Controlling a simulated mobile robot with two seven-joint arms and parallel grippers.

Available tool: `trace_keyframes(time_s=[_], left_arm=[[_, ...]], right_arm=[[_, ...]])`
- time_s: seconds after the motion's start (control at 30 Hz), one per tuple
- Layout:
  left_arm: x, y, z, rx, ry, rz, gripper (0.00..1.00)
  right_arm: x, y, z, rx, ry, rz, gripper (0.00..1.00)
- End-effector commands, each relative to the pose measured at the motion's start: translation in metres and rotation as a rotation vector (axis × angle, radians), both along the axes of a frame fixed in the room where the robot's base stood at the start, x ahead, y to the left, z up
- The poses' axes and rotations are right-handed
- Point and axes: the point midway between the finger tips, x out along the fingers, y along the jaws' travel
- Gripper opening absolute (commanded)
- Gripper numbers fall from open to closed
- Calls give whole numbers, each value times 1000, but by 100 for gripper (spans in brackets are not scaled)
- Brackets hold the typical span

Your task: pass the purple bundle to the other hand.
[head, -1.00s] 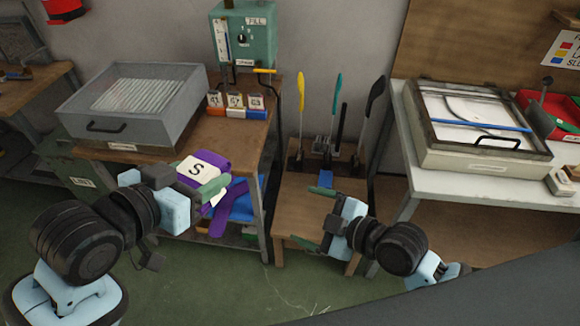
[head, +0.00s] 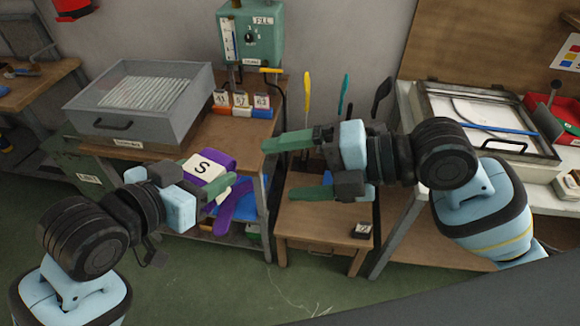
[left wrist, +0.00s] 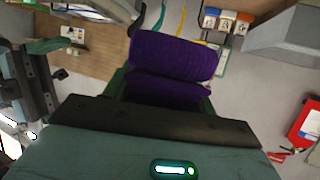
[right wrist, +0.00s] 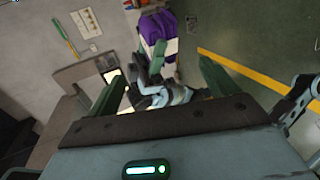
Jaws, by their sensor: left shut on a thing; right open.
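In the left wrist view the purple roll (left wrist: 172,58) sits between the fingers. My right gripper (head: 292,166) is open and empty, its green fingers pointing left toward the bundle with a gap between. The right wrist view shows the bundle (right wrist: 158,30) beyond the open fingers.
A low wooden stool (head: 318,228) with upright tools is behind my right gripper. A framed screen (head: 485,125) lies on the right table.

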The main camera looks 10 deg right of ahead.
Motion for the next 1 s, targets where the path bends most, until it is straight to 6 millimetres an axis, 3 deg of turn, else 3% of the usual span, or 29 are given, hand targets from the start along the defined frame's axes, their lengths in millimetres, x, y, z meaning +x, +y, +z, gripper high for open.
trace_keyframes(time_s=[0.33,0.8,1.0], left_arm=[[0,0,0,-1,-1,0,32],[0,0,0,-1,-1,0,32],[0,0,1,-1,-1,0,32]], right_arm=[[6,13,-5,4,3,-2,86],[29,81,-31,5,4,-1,86],[36,99,-39,3,3,-3,86]])
